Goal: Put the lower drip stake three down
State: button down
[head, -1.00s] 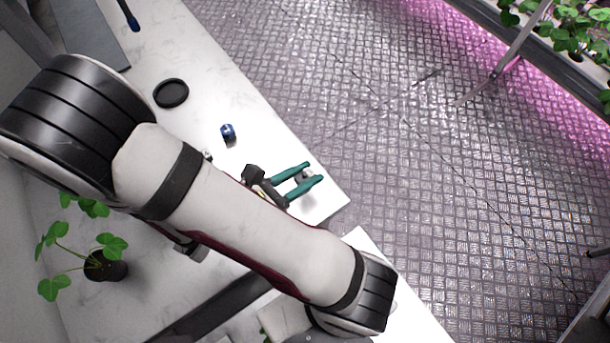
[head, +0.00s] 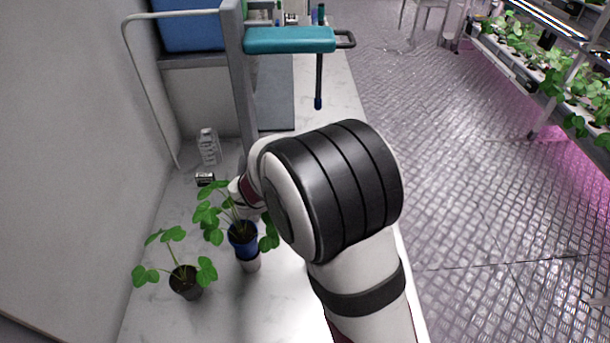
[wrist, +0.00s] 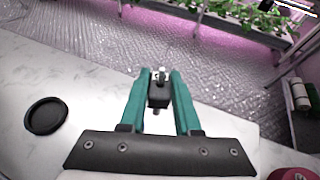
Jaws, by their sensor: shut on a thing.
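My gripper (wrist: 160,78) shows in the wrist view, with its two teal fingers closed on a small dark block with a metal tip (wrist: 159,93). I take this as the drip stake, but it is too small to tell for sure. It shows between the fingertips, close to the bench edge in the picture, with the metal floor beyond. Its height above the bench cannot be told. In the head view my gripper and the held piece are out of sight.
A black dish (wrist: 45,115) lies on the white bench. Potted plants in a dark pot (head: 186,283) and a blue pot (head: 242,240), and a clear bottle (head: 209,147), stand on the bench left of my arm. A teal padded bar (head: 290,40) is behind. Planted racks (head: 545,70) stand across the floor.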

jog(key=w, duration=0.5)
jog(key=shift+n+t, duration=0.4)
jog(key=shift+t, duration=0.1)
jog(key=w+a+f, duration=0.1)
jog(key=a+f, duration=0.2)
jog(key=w+a+f, duration=0.2)
jog(key=a+f, duration=0.1)
jog(key=a, duration=0.1)
jog(key=w+a+f, duration=0.1)
jog(key=a+f, duration=0.3)
jog(key=shift+w+a+f, duration=0.1)
jog(key=shift+w, duration=0.05)
jog(key=c, duration=0.6)
grip_release()
jog(key=shift+f, duration=0.1)
